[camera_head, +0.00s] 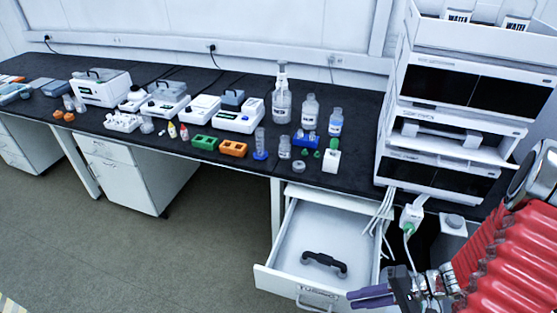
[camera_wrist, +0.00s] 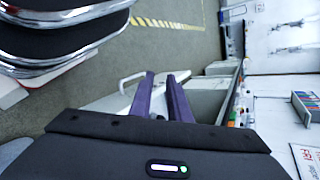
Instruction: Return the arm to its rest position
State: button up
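My gripper (camera_head: 368,298) is at the lower right of the head view, at the front right corner of the open drawer. Its two purple fingers point left. In the wrist view my gripper (camera_wrist: 161,76) shows both fingers with a gap between them and nothing held. My red-sleeved arm (camera_head: 505,255) fills the lower right of the head view.
An open white drawer (camera_head: 270,273) juts out below the bench and holds a black handle-shaped object (camera_head: 324,263). The black bench top (camera_head: 255,168) carries bottles, racks and instruments. A white instrument stack (camera_head: 455,140) stands at right. Floor (camera_head: 200,245) at left is clear.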

jog(key=s+a+r+n+t+h, duration=0.1)
jog(key=r+h, duration=0.3)
jog(key=r, duration=0.6)
jog(key=s+a+r+n+t+h, duration=0.1)
jog(key=a+r+n+t+h, duration=0.1)
jog(key=r, duration=0.9)
jog(key=s+a+r+n+t+h, duration=0.1)
jog(key=a+r+n+h, duration=0.2)
jog(key=r, duration=0.7)
jog(key=h, duration=0.2)
jog(key=shift+s+a+r+n+h, duration=0.25)
jog(key=shift+r+n+h, duration=0.05)
jog(key=shift+r, duration=0.1)
